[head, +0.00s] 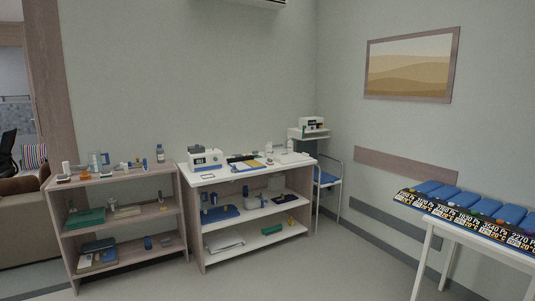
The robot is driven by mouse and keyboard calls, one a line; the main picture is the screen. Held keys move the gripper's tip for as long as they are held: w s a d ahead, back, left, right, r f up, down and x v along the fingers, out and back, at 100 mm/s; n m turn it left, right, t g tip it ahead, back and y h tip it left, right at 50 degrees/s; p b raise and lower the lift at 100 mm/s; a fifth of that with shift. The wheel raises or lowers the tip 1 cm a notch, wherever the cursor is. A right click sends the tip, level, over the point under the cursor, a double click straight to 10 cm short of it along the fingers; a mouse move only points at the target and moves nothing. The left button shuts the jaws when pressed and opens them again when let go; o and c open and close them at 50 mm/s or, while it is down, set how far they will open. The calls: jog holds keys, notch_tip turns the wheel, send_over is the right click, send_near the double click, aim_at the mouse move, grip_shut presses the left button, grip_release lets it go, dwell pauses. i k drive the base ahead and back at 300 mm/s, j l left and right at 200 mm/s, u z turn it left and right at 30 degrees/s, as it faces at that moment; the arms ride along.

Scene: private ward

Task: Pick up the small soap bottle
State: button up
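I cannot tell for certain which item is the small soap bottle. Several small bottle-like items stand at a distance. A clear bluish bottle with a dark cap (160,154) stands upright at the right back of the left shelf's top. A small white bottle (269,147) and another white bottle (290,145) stand on the white-topped middle unit. A white cylinder (66,168) stands at the left end of the left shelf's top. My gripper is not in view.
The wooden left shelf (120,177) and white-topped unit (210,176) hold many small items. A blue-seated chair (328,178) stands beside the unit. A white table (480,240) with blue boxes is at the right. Floor between is clear.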

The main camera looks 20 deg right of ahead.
aim_at(268, 147)
jog(key=z, duration=0.4)
jog(key=i, duration=3.6)
jog(key=i+z, duration=0.15)
jog(key=i, duration=0.6)
jog(key=i+j+z, duration=0.1)
jog(key=i, duration=1.7)
